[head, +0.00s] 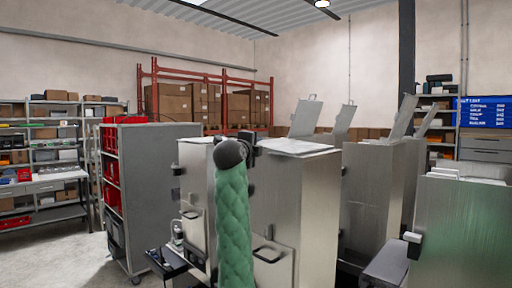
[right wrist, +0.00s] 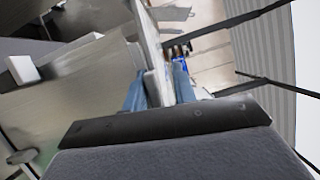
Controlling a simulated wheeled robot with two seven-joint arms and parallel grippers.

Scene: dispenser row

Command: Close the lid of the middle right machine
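A row of tall steel machines fills the right half of the head view. The steel machine nearest my right arm (head: 295,205) has a pale flat plate on top (head: 300,147); a raised lid (head: 306,118) stands behind it. Which machine is the middle right one is not certain. My right gripper (head: 250,143) is at the left front edge of that top, mostly hidden behind the dark arm joint. In the right wrist view, its two blue fingers (right wrist: 159,88) are apart, on either side of a thin pale plate (right wrist: 148,35); contact is unclear. My left gripper is not in view.
More raised lids (head: 403,116) stand to the right. The rightmost machine (head: 462,235) is close, with a white block (head: 412,237) on its edge. A grey cart with red bins (head: 112,170) stands left. Floor is free at the lower left.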

